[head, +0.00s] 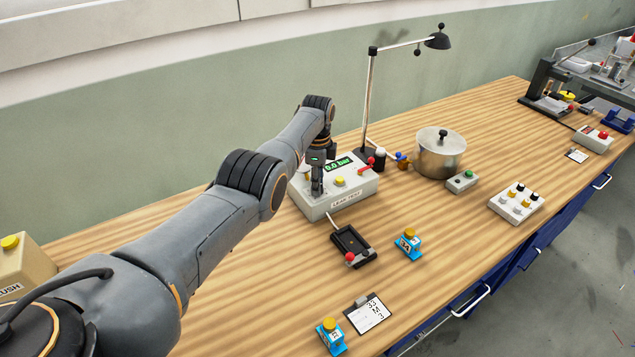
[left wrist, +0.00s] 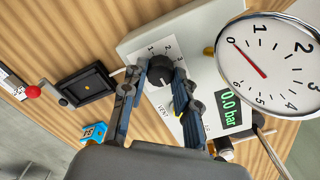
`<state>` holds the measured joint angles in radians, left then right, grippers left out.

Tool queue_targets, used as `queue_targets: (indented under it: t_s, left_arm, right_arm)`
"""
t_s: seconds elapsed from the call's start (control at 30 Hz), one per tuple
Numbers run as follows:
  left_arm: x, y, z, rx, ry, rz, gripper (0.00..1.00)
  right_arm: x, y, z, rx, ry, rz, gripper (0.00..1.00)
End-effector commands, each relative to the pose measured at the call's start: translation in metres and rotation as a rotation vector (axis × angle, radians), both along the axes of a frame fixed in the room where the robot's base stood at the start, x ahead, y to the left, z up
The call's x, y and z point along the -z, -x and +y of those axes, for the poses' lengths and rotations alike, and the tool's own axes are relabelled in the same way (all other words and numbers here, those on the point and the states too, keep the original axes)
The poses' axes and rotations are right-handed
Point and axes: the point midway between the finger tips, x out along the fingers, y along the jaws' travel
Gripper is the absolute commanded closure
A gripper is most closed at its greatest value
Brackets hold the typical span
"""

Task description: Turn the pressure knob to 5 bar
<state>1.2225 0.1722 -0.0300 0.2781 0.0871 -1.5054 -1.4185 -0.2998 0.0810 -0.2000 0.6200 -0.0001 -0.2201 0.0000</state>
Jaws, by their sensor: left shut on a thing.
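The leak test box (head: 348,200) is a pale grey unit on the bench with a green display (head: 338,165) reading 0.0 bar. Its dark round pressure knob (left wrist: 159,70) shows in the left wrist view, with the numbers 1, 2 and 3 around it; where the knob points is hard to tell. My left gripper (left wrist: 157,74) is shut on the knob, one finger on each side. In the head view my gripper (head: 317,182) comes down on the box's left part and hides the knob. The round gauge (left wrist: 265,65) has a red needle near 0.
A yellow button (head: 339,180) and a red lever (head: 366,168) are on the box. A black tray (head: 353,243) and a blue block (head: 408,246) are in front. A lamp (head: 369,95) and a metal pot (head: 440,155) stand to the right.

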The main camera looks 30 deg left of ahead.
Motion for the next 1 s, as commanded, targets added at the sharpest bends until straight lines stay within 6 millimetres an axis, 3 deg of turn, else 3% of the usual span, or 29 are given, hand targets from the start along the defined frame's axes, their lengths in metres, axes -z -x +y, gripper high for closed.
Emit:
queue_targets:
  t_s: [0.67, 0.7, 0.77, 1.0]
  left_arm:
    - [-0.0011, -0.0007, 0.0008, 0.057, -0.001, -0.003, 1.0]
    - [-0.0011, -0.0007, 0.0007, 0.056, -0.001, -0.003, 0.62]
    - [-0.0011, -0.0007, 0.0007, 0.056, -0.001, -0.003, 0.5]
    - [-0.0005, -0.0003, 0.0004, 0.056, 0.0, -0.001, 0.47]
  right_arm:
    - [0.0002, 0.0001, 0.0018, 0.001, -0.002, -0.001, 1.0]
    - [0.0002, 0.0001, 0.0018, 0.001, -0.002, -0.001, 1.0]
    - [0.0002, 0.0001, 0.0018, 0.001, -0.002, -0.001, 1.0]
    - [0.0002, 0.0001, 0.0018, 0.001, -0.002, -0.001, 1.0]
